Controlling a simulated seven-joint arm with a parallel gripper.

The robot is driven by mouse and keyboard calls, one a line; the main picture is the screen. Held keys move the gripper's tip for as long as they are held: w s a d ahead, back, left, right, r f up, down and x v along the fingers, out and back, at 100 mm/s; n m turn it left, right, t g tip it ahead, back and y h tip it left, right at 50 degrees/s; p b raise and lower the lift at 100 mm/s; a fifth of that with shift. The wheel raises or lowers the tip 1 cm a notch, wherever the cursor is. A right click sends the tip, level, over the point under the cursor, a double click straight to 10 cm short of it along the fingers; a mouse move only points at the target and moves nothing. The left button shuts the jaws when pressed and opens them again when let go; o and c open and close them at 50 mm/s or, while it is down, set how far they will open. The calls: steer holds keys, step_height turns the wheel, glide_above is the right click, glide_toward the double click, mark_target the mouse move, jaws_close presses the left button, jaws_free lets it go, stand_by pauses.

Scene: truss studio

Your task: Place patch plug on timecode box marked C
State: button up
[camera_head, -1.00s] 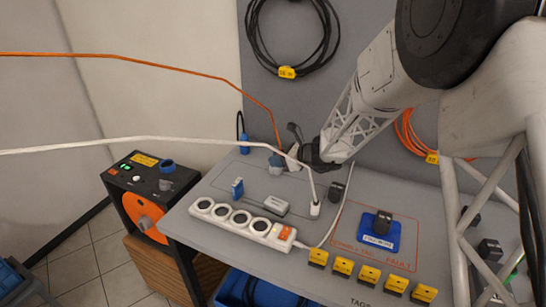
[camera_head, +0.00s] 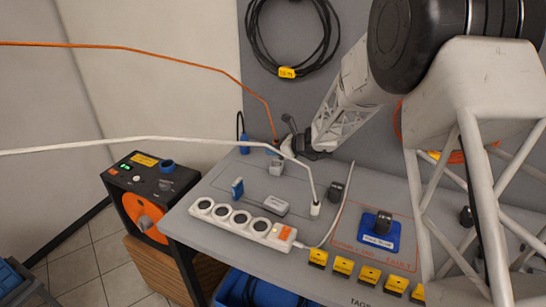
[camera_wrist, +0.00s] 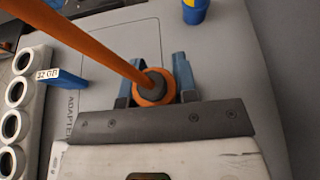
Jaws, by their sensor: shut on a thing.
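My gripper (camera_wrist: 154,88) is shut on the patch plug (camera_wrist: 154,84), a round orange-and-grey end with an orange cable (camera_wrist: 85,38) rising from it to the upper left. In the head view my gripper (camera_head: 294,147) is at the back of the grey table, near the wall panel; the plug is mostly hidden there. Small black boxes stand on the table, one (camera_head: 336,191) right of the white plug and another (camera_head: 383,222) on a blue base (camera_head: 378,239). No letter C is readable, so I cannot tell which box is marked C.
A white cable (camera_head: 180,140) arches across to a white plug (camera_head: 315,208). A white power strip (camera_head: 243,224) and several yellow tags (camera_head: 343,266) line the front. A grey block (camera_head: 277,168) is just below my gripper. A blue connector (camera_head: 244,146) stands at the back left.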

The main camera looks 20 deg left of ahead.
mark_target(273, 163)
steer(key=shift+f, duration=1.75)
steer(key=shift+f, duration=0.15)
steer(key=o, duration=0.9)
steer(key=shift+d+r, duration=0.2)
steer(key=shift+r, duration=0.05)
steer(key=v, duration=1.1)
steer(key=shift+d, duration=0.3)
steer(key=shift+r, duration=0.1)
